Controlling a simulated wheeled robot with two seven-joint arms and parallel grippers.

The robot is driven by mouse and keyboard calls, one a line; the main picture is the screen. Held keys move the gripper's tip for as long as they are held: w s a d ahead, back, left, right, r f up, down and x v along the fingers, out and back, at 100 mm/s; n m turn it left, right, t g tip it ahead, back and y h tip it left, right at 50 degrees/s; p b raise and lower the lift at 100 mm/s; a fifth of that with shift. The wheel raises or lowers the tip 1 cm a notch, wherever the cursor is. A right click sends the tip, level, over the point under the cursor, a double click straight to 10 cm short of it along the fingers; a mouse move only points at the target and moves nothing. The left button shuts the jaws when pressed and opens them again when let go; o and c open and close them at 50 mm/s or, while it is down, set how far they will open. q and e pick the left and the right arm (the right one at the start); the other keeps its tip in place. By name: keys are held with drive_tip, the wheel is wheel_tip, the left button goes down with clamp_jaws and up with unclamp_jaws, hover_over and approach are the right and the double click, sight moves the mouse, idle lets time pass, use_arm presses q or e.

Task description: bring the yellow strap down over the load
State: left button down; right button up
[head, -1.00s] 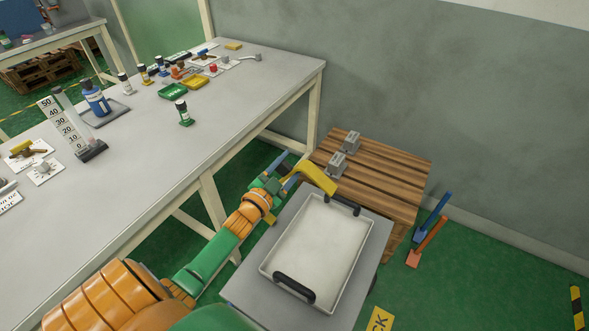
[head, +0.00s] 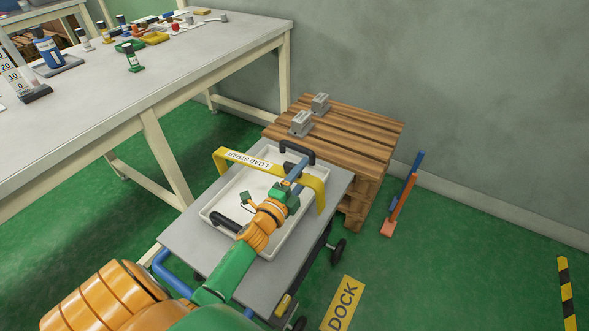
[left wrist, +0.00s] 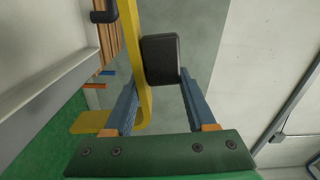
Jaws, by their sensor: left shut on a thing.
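The yellow strap (head: 315,185), labelled LOAD STRAP, is an upside-down U above the white tray (head: 206,211), crossing it with its legs bent down. Its left leg is near the tray's far left side and its right leg near the right side. My left gripper (head: 296,173) is shut at the strap, over the tray. In the left wrist view, a dark block (left wrist: 160,60) sits between the blue fingers (left wrist: 163,95), with the yellow strap (left wrist: 132,45) beside it. The strap's exact clearance above the tray cannot be told. My right gripper is not in view.
The tray, with two black handles (head: 297,151), sits on a grey wheeled cart (head: 185,240). A wooden pallet stack (head: 350,135) with two grey weights (head: 301,123) stands behind. A long bench (head: 150,85) is at left. Green floor at right is clear near the DOCK sign (head: 342,305).

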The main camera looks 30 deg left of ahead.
use_arm(q)
drive_tip(key=shift+m, duration=0.9)
drive_tip(key=f+b, duration=0.1)
drive_tip(key=d+f+b, duration=0.1)
drive_tip(key=f, duration=0.1)
drive_tip(key=d+f+b, duration=0.1)
drive_tip(key=shift+w+f, duration=0.1)
drive_tip(key=shift+f, duration=0.1)
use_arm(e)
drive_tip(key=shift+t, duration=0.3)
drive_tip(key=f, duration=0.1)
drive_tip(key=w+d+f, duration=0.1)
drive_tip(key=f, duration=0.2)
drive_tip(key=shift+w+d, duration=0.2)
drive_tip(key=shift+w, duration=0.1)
use_arm(q)
drive_tip(key=shift+c, duration=2.1)
unclamp_jaws()
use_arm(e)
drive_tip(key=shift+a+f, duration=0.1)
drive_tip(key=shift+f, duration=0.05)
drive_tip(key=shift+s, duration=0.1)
use_arm(q)
drive_tip(key=s, duration=0.7)
drive_tip(key=shift+d+p, duration=0.2)
drive_tip(key=shift+p, duration=0.2)
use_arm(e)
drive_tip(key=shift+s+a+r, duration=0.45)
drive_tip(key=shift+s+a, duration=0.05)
